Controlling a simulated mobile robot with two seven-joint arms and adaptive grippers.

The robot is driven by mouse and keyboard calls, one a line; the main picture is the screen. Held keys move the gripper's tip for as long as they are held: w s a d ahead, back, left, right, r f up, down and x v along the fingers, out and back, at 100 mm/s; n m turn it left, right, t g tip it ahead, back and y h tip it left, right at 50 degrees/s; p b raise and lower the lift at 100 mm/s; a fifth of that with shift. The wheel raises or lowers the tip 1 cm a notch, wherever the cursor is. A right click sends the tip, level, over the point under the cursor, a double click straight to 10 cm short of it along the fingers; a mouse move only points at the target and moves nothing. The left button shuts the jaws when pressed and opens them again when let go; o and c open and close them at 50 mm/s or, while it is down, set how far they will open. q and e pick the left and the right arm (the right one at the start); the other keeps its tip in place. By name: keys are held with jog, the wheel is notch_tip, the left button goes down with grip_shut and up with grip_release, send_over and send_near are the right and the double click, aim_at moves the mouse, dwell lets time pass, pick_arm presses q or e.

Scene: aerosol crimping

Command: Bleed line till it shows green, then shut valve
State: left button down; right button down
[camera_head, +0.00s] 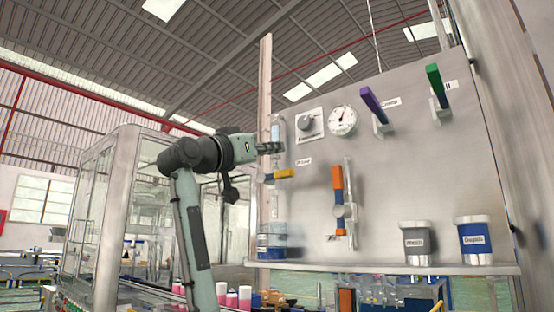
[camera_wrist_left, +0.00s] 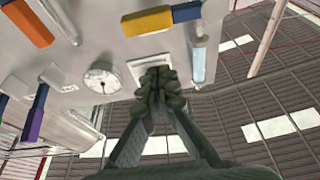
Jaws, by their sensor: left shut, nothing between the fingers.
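My left gripper (camera_head: 270,147) is shut and empty in front of the upright panel, between the clear sight tube (camera_head: 275,130) and the yellow-handled valve (camera_head: 284,174) just below. In the left wrist view its closed fingers (camera_wrist_left: 160,76) cover part of the knob plate; whether they touch it is unclear. The yellow handle (camera_wrist_left: 147,22) lies sideways there, and the tube (camera_wrist_left: 198,62) looks pale and clear, with no green seen. An orange-handled valve (camera_head: 338,177) stands upright. A purple handle (camera_head: 371,103) and a green handle (camera_head: 434,79) are tilted. My right gripper is not in view.
A round gauge (camera_head: 343,120) and a knob plate (camera_head: 308,125) sit on the panel (camera_head: 430,165). A grey-labelled bin (camera_head: 415,243) and a blue-labelled bin (camera_head: 474,240) stand on the shelf below. A glass-walled cabinet (camera_head: 118,195) stands left behind my arm.

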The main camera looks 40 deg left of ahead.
aim_at(278, 177)
pick_arm(q)
jog(key=f, duration=0.1)
jog(key=w+f, duration=0.1)
jog(key=f, duration=0.1)
jog(key=shift+f, duration=0.3)
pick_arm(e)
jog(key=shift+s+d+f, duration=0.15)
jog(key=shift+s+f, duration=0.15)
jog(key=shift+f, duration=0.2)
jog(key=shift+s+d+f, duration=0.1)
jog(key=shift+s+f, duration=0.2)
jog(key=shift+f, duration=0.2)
